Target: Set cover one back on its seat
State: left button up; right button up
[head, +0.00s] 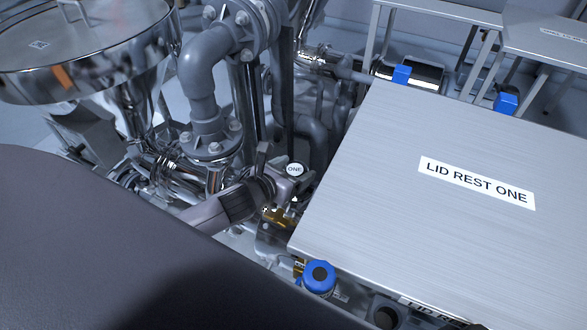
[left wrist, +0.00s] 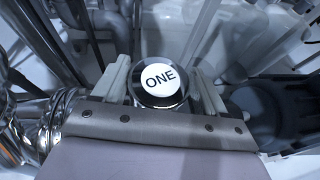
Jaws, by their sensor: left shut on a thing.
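Cover one (head: 295,169) shows as a small round piece with a white top marked ONE. My left gripper (head: 286,182) is shut on it, beside the left edge of the lid rest. In the left wrist view the dark-rimmed cover (left wrist: 160,80) sits between the two pale fingers of my left gripper (left wrist: 162,92), its label facing the camera. Its underside is hidden, and I cannot tell whether it touches anything below. I cannot make out its seat. My right gripper is not in view.
A steel table marked LID REST ONE (head: 400,220) fills the right, its top bare. A steel hopper (head: 90,50) stands at the upper left. Thick grey pipes (head: 200,85) rise just behind my left gripper. A blue-capped part (head: 319,277) is at the table's near corner.

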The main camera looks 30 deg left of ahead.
pick_arm(q)
jog(key=shift+f, duration=0.15)
jog(key=o, duration=1.4)
jog(key=shift+c, duration=0.2)
jog(key=shift+f, duration=0.1)
jog(key=shift+s, duration=0.1)
jog(key=d+p+v, duration=0.1)
jog(key=v, duration=0.6)
jog(key=shift+a, duration=0.5)
